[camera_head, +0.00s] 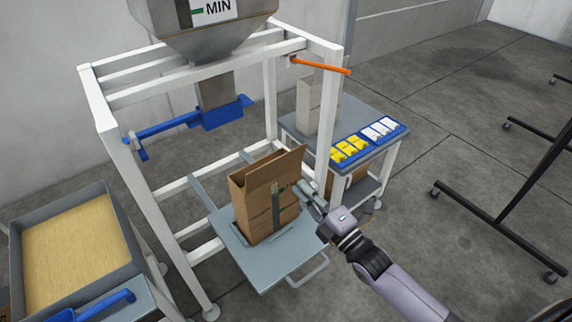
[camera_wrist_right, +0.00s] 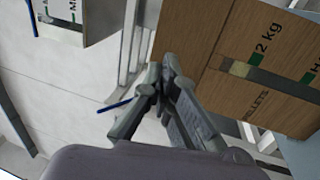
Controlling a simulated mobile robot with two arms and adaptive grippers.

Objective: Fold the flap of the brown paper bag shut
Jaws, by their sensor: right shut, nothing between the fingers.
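The brown paper bag (camera_head: 258,218) stands upright on a grey platform (camera_head: 257,267) inside the white frame. Its flap (camera_head: 276,170) stands up at the top, tilted, and a dark strip runs down the side of the bag. My right gripper (camera_head: 306,190) is just right of the bag, near its upper right edge, shut and empty. In the right wrist view the shut fingers (camera_wrist_right: 168,80) are beside the bag (camera_wrist_right: 235,50), which shows "2 kg" and "PELLETS" print. I cannot tell whether they touch it. My left gripper is out of view.
A steel hopper (camera_head: 208,35) with a blue slide gate (camera_head: 226,114) hangs above and left of the bag. A white frame post (camera_head: 326,140) stands close to my right gripper. A side table holds a blue tray (camera_head: 371,143). A pellet bin (camera_head: 75,248) is at left.

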